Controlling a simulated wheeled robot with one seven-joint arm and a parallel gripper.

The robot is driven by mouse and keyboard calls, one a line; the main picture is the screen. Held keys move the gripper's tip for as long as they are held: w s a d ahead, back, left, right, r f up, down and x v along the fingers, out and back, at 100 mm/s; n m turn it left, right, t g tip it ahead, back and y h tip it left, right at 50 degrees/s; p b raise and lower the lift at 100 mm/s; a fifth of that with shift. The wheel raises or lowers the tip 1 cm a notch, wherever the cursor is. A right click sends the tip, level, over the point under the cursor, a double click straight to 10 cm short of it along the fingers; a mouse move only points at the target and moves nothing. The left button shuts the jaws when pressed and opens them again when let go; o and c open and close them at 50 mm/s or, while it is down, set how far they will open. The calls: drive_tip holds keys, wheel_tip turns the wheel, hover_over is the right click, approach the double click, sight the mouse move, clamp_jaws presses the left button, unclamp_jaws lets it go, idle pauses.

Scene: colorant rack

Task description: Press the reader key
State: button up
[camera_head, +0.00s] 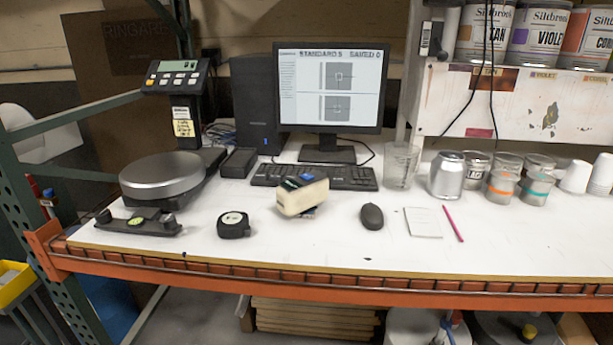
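A small cream-coloured device with a dark blue part at its far end (302,198), which looks like the reader, sits at a slant on the white bench top in front of the keyboard. Its key cannot be made out at this size. The monitor (330,88) behind it shows "STANDARD 5" and "SAVED 0" above two grey image panels. My gripper is not in view.
A scale with a round pan (162,174) and key panel stands left. A tape measure (234,225), keyboard (345,178), mouse (372,216), notepad (422,222) and pink pencil (453,224) lie nearby. A clear beaker (401,166) and several cans stand right. The front strip is mostly clear.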

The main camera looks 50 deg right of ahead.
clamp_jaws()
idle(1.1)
